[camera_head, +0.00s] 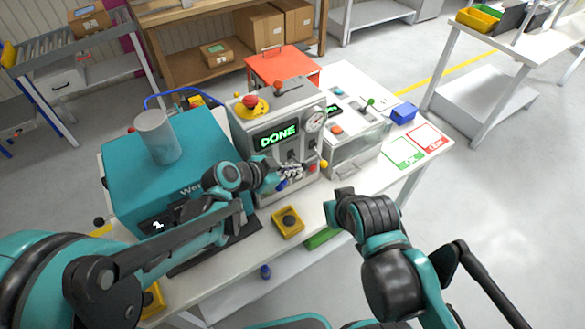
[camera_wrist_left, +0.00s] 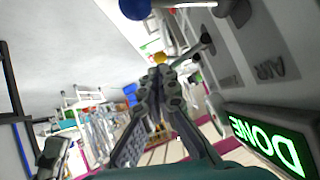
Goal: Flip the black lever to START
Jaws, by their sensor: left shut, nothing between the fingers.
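The grey machine (camera_head: 265,140) has a green display (camera_head: 276,135) reading DONE, also in the left wrist view (camera_wrist_left: 268,143). My left gripper (camera_head: 298,171) is shut and empty in front of its panel; its fingertips also show in the left wrist view (camera_wrist_left: 160,72). A dark lever (camera_wrist_left: 200,46) sticks out of the panel beside the fingertips, near the letters AIR; I cannot tell whether they touch. No START label is readable, so I cannot confirm the black lever. My right gripper (camera_head: 341,193) is right of the yellow box, its fingers unclear.
Blue, red (camera_head: 312,168) and yellow (camera_head: 324,164) knobs crowd my left gripper. A teal machine (camera_head: 160,165) stands left. Green (camera_head: 404,152) and red (camera_head: 427,138) cards lie right.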

